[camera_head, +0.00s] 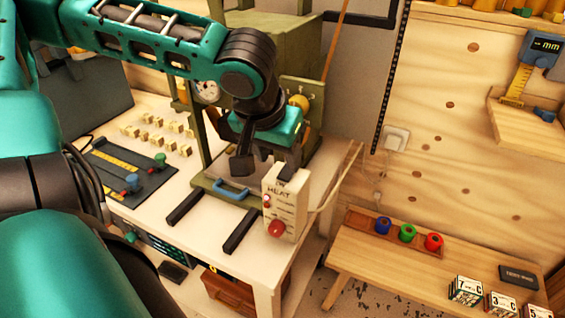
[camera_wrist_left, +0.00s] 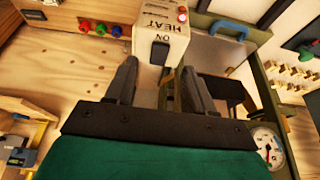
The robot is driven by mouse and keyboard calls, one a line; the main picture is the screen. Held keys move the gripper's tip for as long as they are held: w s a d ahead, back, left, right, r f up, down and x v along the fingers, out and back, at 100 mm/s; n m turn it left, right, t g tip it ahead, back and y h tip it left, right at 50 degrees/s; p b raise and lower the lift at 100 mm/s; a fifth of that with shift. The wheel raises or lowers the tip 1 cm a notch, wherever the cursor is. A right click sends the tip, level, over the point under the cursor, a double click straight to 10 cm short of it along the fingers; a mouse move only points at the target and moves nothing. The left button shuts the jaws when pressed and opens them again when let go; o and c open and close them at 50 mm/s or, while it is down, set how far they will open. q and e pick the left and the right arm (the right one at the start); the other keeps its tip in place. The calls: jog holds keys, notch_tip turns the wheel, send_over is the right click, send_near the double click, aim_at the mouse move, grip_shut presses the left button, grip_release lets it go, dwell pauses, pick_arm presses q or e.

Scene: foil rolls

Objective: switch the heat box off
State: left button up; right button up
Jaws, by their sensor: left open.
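The heat box (camera_head: 286,205) is a cream upright box marked HEAT, with small red lights and a red knob on its front. It stands at the right edge of the white table. In the left wrist view, the box (camera_wrist_left: 172,22) shows a dark switch (camera_wrist_left: 160,52) by the word ON, and a red light is lit. My left gripper (camera_head: 266,166) is open and empty, just above and behind the box. In the wrist view its fingertips (camera_wrist_left: 157,76) lie either side of the switch; I cannot tell whether they touch it. My right gripper is not in view.
A green press frame (camera_head: 312,95) with a blue-handled tray (camera_head: 230,190) stands behind and left of the box. Small yellowish blocks (camera_head: 160,130) and a dark panel (camera_head: 130,172) lie farther left. A low wooden bench (camera_head: 430,270) with coloured rolls stands right.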

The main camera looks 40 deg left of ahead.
aim_at(285, 174)
pick_arm(q)
jog(key=shift+b+x, duration=0.45)
jog(key=shift+x, duration=1.95)
grip_shut()
